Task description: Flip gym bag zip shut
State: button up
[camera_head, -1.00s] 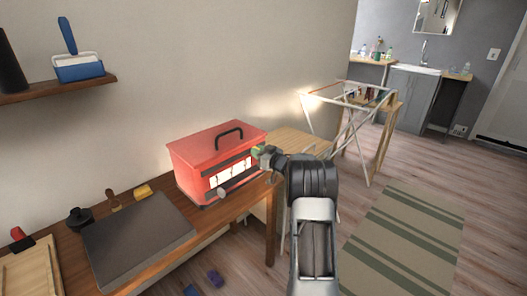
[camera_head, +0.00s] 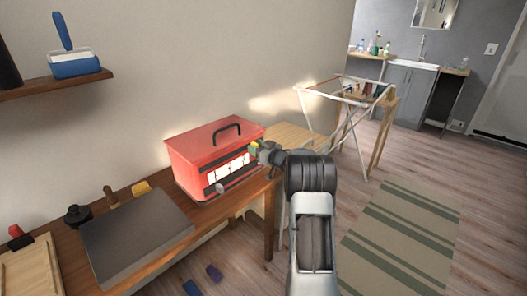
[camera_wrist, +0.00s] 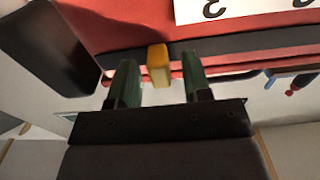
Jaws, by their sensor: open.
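The red gym bag (camera_head: 205,150) looks like a boxy red case with a black top handle and stands on the wooden desk by the wall. In the wrist view its red side (camera_wrist: 135,20) fills the top, with a dark band across it. A yellow tab (camera_wrist: 158,65), seemingly the zip pull, sticks out below that band. My gripper (camera_wrist: 160,75) is open, its two green fingers on either side of the tab with gaps showing. In the head view my gripper (camera_head: 260,152) is at the bag's right front end. Contact cannot be told.
A dark grey flat panel (camera_head: 138,235) lies on the desk (camera_head: 235,205) left of the bag, with small items behind it. A drying rack (camera_head: 345,100) stands to the right. A striped rug (camera_head: 400,235) lies on open floor. A shelf (camera_head: 60,84) hangs at upper left.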

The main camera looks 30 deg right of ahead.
jog(key=v, duration=1.3)
jog(key=shift+s, duration=0.3)
jog(key=shift+d, duration=0.15)
jog(key=shift+c, duration=0.2)
